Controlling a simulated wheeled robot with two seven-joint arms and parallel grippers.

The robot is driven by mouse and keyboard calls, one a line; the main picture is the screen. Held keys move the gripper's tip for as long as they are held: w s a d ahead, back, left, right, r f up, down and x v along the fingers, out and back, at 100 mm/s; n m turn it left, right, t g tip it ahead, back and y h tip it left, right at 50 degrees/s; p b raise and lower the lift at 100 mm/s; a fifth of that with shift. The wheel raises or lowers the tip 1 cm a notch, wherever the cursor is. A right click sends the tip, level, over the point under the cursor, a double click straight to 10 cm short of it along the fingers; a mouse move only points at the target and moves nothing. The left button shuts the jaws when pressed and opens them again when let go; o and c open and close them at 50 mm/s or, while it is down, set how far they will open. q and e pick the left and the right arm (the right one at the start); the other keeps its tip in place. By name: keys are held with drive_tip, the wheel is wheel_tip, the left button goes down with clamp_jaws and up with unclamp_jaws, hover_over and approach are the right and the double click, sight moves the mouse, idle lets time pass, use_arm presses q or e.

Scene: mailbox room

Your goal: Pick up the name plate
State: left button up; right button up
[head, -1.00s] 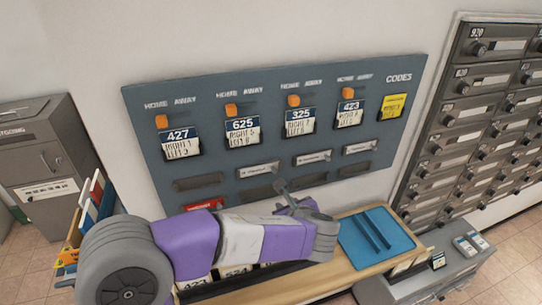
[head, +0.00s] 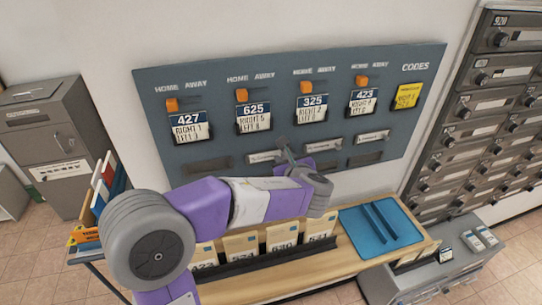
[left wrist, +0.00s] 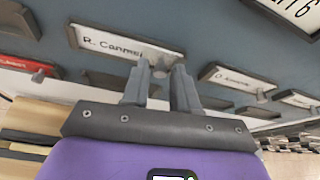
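The white name plate reading "R. Canme…" (left wrist: 110,42) sits in a slot on the grey-blue wall board, with a small round knob (left wrist: 163,63) at its right end. It also shows in the head view (head: 262,157). My left gripper (left wrist: 162,68) is open, its two fingertips on either side of the knob; I cannot tell whether they touch it. In the head view the left gripper (head: 288,150) reaches the board just right of this plate. Two other white plates (head: 322,145) (head: 373,136) sit further right. My right gripper is not in view.
The board (head: 425,120) carries numbered cards with orange sliders and a yellow codes card (head: 407,96). Below is a wooden shelf (head: 345,258) with numbered envelopes and a blue tray (head: 352,222). Metal mailboxes (head: 470,128) stand right, a grey bin (head: 50,125) left.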

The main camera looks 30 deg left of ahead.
use_arm(q)
clamp_jaws()
